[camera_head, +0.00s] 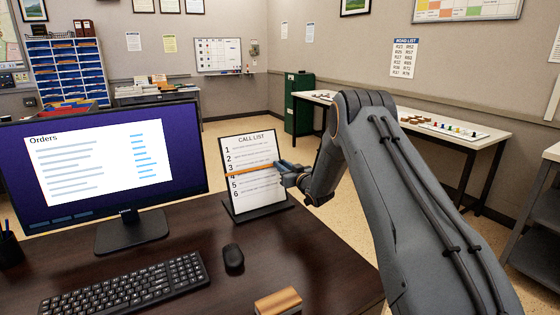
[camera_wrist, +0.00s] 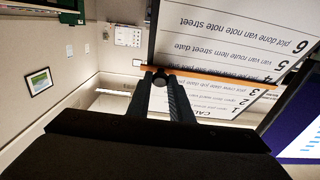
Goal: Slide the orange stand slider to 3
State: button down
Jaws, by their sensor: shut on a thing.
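The call list stand (camera_head: 258,207) holds a white sheet with numbered lines on the desk. The orange slider (camera_head: 250,171) is a thin bar across the sheet, over line 4 and just below line 3. My gripper (camera_head: 284,167) is at the bar's right end and shut on the slider, at a dark round knob. In the wrist view the sheet is upside down; the slider (camera_wrist: 215,76) crosses it by line 4, and my gripper's fingers (camera_wrist: 160,82) close around the knob.
A monitor (camera_head: 90,165) stands left of the stand. A keyboard (camera_head: 125,285), a mouse (camera_head: 233,259) and a wooden block (camera_head: 278,302) lie in front on the desk (camera_head: 190,232). A side table (camera_head: 470,141) with game pieces stands behind my arm.

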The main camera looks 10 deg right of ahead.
jog(key=c, duration=1.6)
grip_release()
jog(key=b+v, duration=0.1)
jog(key=v, duration=0.7)
jog(key=shift+r, duration=0.1)
jog(key=s+a+m+g+h, duration=0.1)
jog(key=s+g, duration=0.4)
jog(key=s, duration=1.2)
jog(key=s+a+m+g+h, duration=0.1)
jog(key=s+g, duration=0.5)
jog(key=s, duration=1.1)
jog(key=s+a+f+m+g+h, duration=0.1)
jog(key=s+g+h, duration=0.2)
jog(key=s, duration=1.4)
jog(key=shift+s+a+m+g+h, duration=0.1)
jog(key=shift+a+m+g+h, duration=0.1)
jog(key=shift+g, duration=0.55)
jog(key=shift+s+a+m+g+h, duration=0.1)
jog(key=shift+a+g, duration=0.1)
jog(key=shift+g, duration=0.55)
